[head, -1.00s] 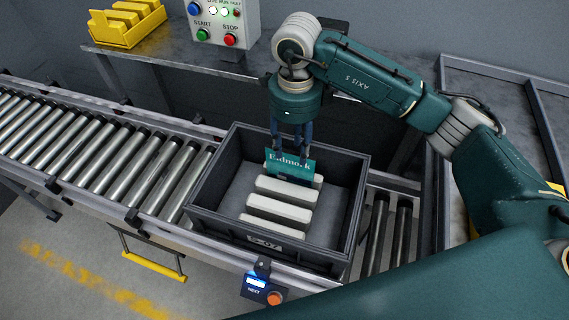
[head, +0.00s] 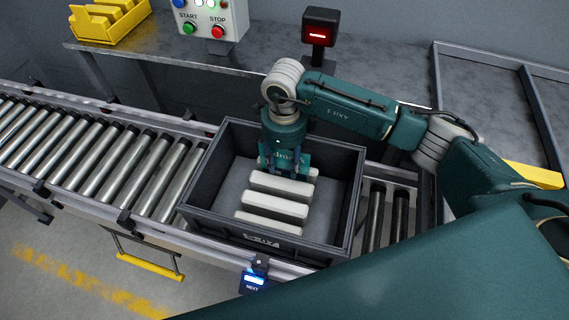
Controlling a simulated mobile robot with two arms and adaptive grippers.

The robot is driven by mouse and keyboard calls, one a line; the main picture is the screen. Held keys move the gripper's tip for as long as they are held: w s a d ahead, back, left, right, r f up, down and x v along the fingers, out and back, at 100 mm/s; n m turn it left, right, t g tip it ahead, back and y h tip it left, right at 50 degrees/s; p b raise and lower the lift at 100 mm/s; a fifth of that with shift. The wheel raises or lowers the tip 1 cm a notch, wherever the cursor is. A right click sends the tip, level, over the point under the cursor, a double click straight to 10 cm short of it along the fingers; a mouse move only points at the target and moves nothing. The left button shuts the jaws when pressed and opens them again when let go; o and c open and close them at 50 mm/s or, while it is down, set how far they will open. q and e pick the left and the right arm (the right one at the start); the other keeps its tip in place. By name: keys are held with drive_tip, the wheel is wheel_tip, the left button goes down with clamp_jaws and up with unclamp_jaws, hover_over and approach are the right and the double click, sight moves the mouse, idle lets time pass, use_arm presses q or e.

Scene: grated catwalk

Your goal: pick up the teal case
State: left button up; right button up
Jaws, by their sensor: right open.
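The teal case (head: 286,157) has white lettering, partly hidden, and stands at the back of the dark grey crate (head: 336,222). It is behind several white blocks (head: 276,205). My right gripper (head: 283,165) is open, pointing down into the crate, with its fingers at the case and covering part of its lettering. I cannot tell whether the fingers touch it. My left gripper is not in view.
The crate sits on a roller conveyor (head: 96,160); its walls surround the gripper. Behind is a bench (head: 150,55) with a yellow bin (head: 108,22), a START/STOP box (head: 205,42) and a red-lit device (head: 319,27). Rollers left of the crate are clear.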

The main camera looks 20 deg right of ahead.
drive_tip(key=shift+f, duration=1.05)
clamp_jaws()
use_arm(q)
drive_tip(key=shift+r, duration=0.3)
use_arm(e)
drive_tip(key=shift+r, duration=0.1)
